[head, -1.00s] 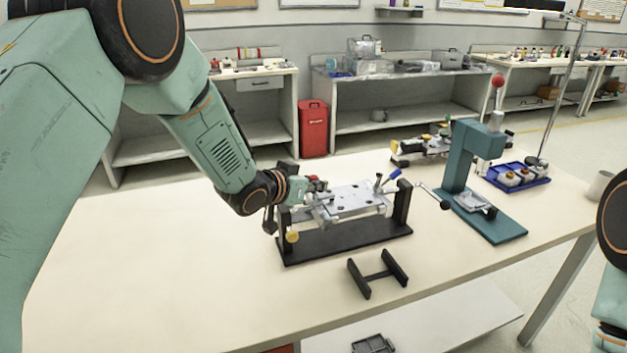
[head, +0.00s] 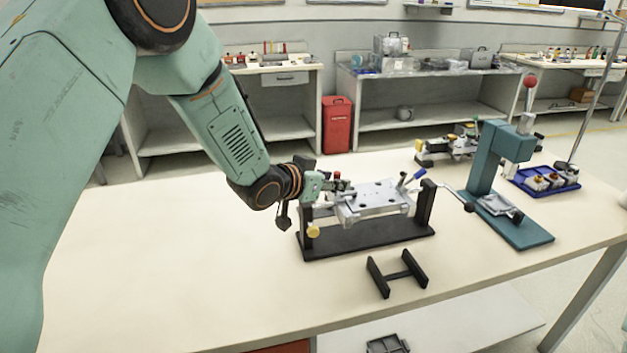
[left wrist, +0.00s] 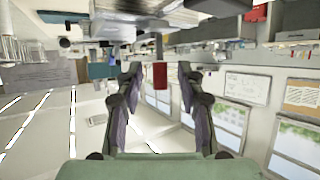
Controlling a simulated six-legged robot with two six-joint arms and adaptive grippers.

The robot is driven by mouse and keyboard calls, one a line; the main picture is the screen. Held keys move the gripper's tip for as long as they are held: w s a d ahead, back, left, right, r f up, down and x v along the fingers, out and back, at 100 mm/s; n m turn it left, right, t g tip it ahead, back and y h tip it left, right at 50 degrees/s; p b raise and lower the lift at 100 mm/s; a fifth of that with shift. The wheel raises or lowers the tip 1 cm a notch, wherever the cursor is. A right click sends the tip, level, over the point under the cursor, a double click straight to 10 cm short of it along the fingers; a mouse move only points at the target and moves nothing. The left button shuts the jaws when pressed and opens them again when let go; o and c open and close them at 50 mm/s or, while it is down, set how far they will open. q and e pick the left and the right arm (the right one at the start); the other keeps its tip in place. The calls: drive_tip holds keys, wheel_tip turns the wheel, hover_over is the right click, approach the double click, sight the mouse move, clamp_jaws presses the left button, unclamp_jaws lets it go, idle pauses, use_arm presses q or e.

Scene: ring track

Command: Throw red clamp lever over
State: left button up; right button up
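The red clamp lever (head: 341,185) stands at the left end of the metal plate fixture (head: 378,200) on its black stand (head: 368,238). It is small and partly hidden by my gripper in the head view. In the left wrist view, which is turned over, a red lever grip (left wrist: 160,76) on a grey stem shows between the fingers. My left gripper (head: 327,185) is at that end of the fixture. Its two fingers (left wrist: 159,78) are apart on either side of the red grip, with gaps visible. My right gripper is not in view.
A blue-handled lever (head: 414,177) and a yellow knob (head: 313,231) are on the fixture. A black H-shaped stand (head: 398,273) lies in front. A teal press (head: 493,180) with a crank stands right, beside a blue tray (head: 543,181). The table's left part is clear.

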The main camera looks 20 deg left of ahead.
use_arm(q)
drive_tip(key=v, duration=0.9)
drive_tip(key=shift+s+r, duration=0.15)
drive_tip(key=shift+s, duration=0.15)
drive_tip(key=shift+a, duration=0.1)
